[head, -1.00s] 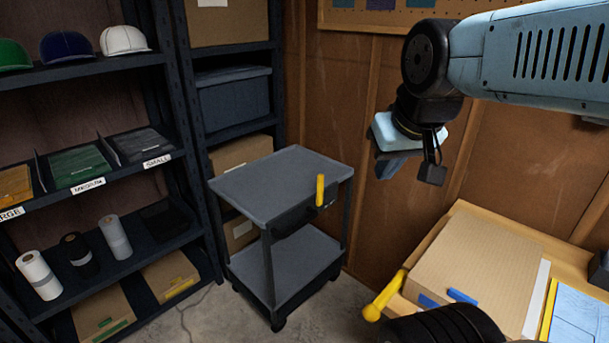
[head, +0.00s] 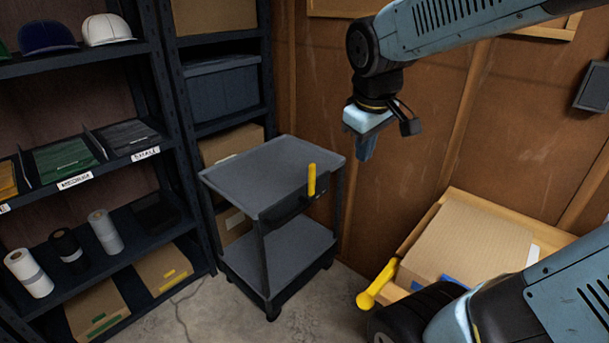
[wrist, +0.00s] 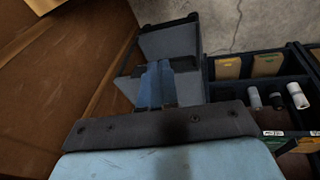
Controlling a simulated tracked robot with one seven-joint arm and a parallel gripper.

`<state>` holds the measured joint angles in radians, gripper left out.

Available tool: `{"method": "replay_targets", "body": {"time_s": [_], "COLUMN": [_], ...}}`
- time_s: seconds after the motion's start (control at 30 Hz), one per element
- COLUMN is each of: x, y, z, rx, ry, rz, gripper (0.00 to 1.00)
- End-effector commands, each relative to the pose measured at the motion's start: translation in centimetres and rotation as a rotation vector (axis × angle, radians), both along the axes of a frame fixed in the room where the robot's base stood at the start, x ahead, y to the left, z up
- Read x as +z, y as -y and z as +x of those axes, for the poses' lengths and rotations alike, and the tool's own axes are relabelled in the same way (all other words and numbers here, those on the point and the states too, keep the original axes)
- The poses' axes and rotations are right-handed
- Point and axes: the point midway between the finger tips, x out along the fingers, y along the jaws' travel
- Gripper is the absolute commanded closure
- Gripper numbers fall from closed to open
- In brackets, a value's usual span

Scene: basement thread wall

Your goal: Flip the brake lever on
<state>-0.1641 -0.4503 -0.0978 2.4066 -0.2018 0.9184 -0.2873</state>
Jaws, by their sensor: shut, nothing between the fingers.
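A yellow lever (head: 311,180) stands nearly upright at the front right edge of a grey two-shelf cart (head: 265,165), on a dark bracket under the top shelf. My gripper (head: 366,150) hangs in the air to the right of the cart, higher in the picture than the lever and apart from it. Its fingers point down, are shut and hold nothing. In the wrist view the shut blue fingers (wrist: 156,84) lie in front of the cart (wrist: 168,42) and hide part of it. I cannot make out the lever there.
A wooden bench (head: 410,240) with a cardboard box (head: 470,245) stands at right; a second yellow handle (head: 376,285) sticks out at its near left corner. Shelves (head: 75,190) with hats, rolls and boxes stand at left. A wooden wall (head: 420,140) is behind my gripper. Concrete floor shows before the cart.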

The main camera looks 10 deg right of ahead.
Motion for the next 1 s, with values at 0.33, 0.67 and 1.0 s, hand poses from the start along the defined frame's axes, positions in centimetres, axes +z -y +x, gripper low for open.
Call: {"method": "replay_targets", "body": {"time_s": [0.33, 0.67, 1.0], "x": [-4.6, -9.7, -15.1], "y": [0.3, -0.1, -1.3], "z": [6.6, 12.3, 17.7], "rx": [0.375, 0.745, 1.130], "ry": [-0.218, -0.446, -0.713], "rz": [-0.231, -0.456, -0.694], "gripper": [1.00, 1.00, 1.00]}}
